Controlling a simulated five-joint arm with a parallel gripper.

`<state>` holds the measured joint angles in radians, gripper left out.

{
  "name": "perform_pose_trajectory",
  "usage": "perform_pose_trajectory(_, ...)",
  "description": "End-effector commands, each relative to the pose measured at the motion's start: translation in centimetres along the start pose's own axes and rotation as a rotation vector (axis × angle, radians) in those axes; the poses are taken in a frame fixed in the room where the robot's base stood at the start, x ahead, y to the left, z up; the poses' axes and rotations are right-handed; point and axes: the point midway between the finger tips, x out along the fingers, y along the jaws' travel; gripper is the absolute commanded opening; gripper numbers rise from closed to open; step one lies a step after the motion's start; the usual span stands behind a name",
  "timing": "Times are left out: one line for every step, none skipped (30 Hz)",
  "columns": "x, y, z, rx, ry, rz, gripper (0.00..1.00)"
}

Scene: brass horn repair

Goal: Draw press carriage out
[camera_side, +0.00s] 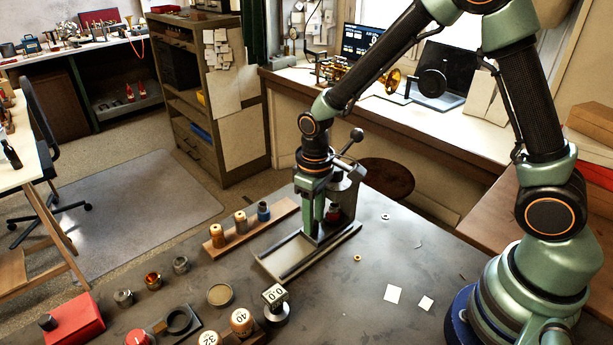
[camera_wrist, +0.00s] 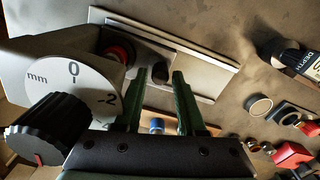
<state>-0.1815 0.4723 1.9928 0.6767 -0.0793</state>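The press (camera_side: 346,190) stands on the dark bench, with a lever and ball knob on top. A low pale base with two dark rails (camera_side: 326,250) runs out from its foot, also seen in the wrist view (camera_wrist: 205,62). My gripper (camera_side: 313,238) points down over the rails close to the press. A red-ringed part (camera_wrist: 122,50) sits under the press; the rest of the carriage is hidden.
A wooden rack (camera_side: 254,224) with several small pots stands left of the base. A dial gauge (camera_side: 275,304), a round tin (camera_side: 220,294) and numbered knobs lie in front. Paper squares (camera_side: 394,294) lie at right. Bench between is mostly clear.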

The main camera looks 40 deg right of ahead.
Motion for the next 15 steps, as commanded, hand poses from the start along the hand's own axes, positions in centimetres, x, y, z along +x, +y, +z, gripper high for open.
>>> perform_pose_trajectory(0.33,0.00,0.05,0.000,-0.002,0.000,0.39)
perform_pose_trajectory(0.44,0.00,0.04,0.000,-0.001,0.000,0.39)
perform_pose_trajectory(0.54,0.00,0.02,0.000,0.000,0.000,0.39)
perform_pose_trajectory(0.59,0.00,0.02,0.000,0.000,0.000,0.39)
perform_pose_trajectory(0.62,0.00,0.01,0.000,0.000,0.000,0.39)
perform_pose_trajectory(0.64,0.00,0.00,0.000,0.001,0.000,0.39)
perform_pose_trajectory(0.64,0.00,0.00,0.000,0.001,0.000,0.39)
perform_pose_trajectory(0.63,0.00,0.00,0.000,0.001,0.000,0.39)
perform_pose_trajectory(0.62,0.00,0.00,0.000,0.001,0.000,0.39)
perform_pose_trajectory(0.62,0.00,0.00,0.000,0.001,0.000,0.39)
perform_pose_trajectory(0.61,0.00,0.00,0.000,0.001,0.000,0.39)
perform_pose_trajectory(0.61,0.00,0.00,0.000,0.001,0.000,0.28)
perform_pose_trajectory(0.60,0.00,0.00,0.000,0.001,0.000,0.16)
perform_pose_trajectory(0.60,0.00,0.00,0.000,0.001,0.000,0.05)
perform_pose_trajectory(0.60,0.01,0.00,0.000,0.001,0.000,0.00)
